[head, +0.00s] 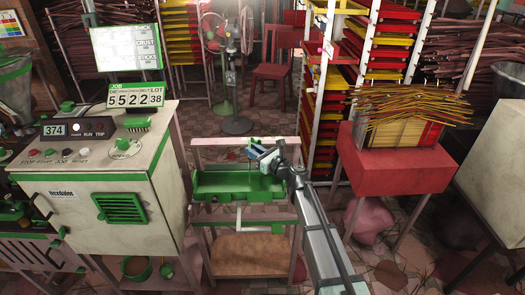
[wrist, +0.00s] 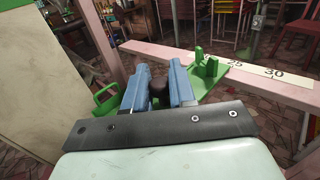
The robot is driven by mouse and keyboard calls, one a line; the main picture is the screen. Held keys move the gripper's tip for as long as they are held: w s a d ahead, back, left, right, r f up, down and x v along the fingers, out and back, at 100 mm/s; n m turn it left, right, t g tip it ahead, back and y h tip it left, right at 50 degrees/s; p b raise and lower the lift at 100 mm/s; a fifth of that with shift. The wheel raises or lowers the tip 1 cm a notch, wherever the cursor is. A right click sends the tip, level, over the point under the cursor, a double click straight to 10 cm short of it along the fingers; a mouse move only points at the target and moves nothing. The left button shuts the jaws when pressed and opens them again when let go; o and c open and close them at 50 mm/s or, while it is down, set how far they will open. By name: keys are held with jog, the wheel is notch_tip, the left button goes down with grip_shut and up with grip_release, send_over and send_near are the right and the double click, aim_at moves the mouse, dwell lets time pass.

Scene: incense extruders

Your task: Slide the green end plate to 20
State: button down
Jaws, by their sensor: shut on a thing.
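My gripper (wrist: 160,72) has blue fingers shut on a dark round knob (wrist: 157,83). A green piece with upright lugs (wrist: 211,70), which looks like the end plate, shows just right of the fingers, beside the pale rail. The fingers hide how it joins the knob. A white scale strip (wrist: 262,70) on the rail reads 25 and 30; the 20 mark is not visible. In the head view my gripper (head: 262,156) is over the rear right part of the green trough (head: 215,187); the plate is hard to make out there.
A pale machine cabinet (head: 120,190) with a control panel stands left of the trough stand. A red stand (head: 394,165) with incense sticks is at the right. Racks of red and yellow trays (head: 330,105) stand behind. The rail (wrist: 180,55) runs close past my fingers.

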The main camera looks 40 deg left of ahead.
jog(key=shift+s+a+r, duration=0.2)
jog(key=shift+s+a, duration=0.05)
jog(key=c, duration=1.1)
grip_release()
jog(key=shift+o, duration=0.2)
jog(key=shift+d, duration=0.15)
jog(key=shift+d, duration=0.3)
jog(key=d, duration=1.3)
